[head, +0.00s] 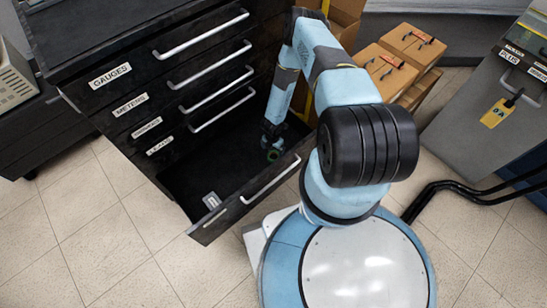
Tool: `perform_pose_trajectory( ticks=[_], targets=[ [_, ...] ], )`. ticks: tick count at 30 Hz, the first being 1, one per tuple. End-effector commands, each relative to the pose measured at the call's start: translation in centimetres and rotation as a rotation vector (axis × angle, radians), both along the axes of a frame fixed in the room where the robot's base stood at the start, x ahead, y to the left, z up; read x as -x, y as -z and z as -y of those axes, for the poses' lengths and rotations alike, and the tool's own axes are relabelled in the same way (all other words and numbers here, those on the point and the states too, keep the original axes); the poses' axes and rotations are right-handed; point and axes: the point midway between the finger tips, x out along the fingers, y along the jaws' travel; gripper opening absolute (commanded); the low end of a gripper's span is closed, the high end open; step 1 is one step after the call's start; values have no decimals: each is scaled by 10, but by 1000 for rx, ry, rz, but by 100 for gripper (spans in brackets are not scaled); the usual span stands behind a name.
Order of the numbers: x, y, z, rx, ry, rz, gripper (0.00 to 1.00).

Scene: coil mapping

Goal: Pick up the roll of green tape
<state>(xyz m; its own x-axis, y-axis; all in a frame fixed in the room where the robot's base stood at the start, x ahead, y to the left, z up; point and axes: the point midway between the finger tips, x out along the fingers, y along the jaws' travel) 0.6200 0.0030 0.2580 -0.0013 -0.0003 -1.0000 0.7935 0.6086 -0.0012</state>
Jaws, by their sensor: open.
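A small green ring, which looks like the roll of green tape (273,155), lies in the open bottom drawer (215,228) of the black cabinet, towards the drawer's right end. My gripper (271,143) reaches down into the drawer right at the green roll. The jaws are open. The fingertips are small and dark here, so I cannot tell whether they are around the roll or just above it.
A small grey item (212,201) lies at the drawer's left end. Closed drawers with silver handles (200,36) rise behind the open one. Cardboard boxes (385,70) stand at the back right. A grey case (480,120) and black cables (450,190) are at right. The floor at lower left is clear.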

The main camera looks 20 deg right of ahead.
Motion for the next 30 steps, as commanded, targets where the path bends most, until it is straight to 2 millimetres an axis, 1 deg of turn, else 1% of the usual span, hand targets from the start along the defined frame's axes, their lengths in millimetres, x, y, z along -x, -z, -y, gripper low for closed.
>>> perform_pose_trajectory(
  ticks=[5, 10, 15, 23, 24, 30],
  targets=[
    [0, 11, 1, 0, 0, 0, 100],
    [2, 35, 4, 1, -2, -1, 100],
    [1, 51, 4, 0, 0, 0, 100],
    [1, 53, 4, 0, 0, 0, 100],
    [1, 53, 4, 0, 0, 0, 99],
    [1, 53, 4, 0, 0, 0, 80]
  ],
)
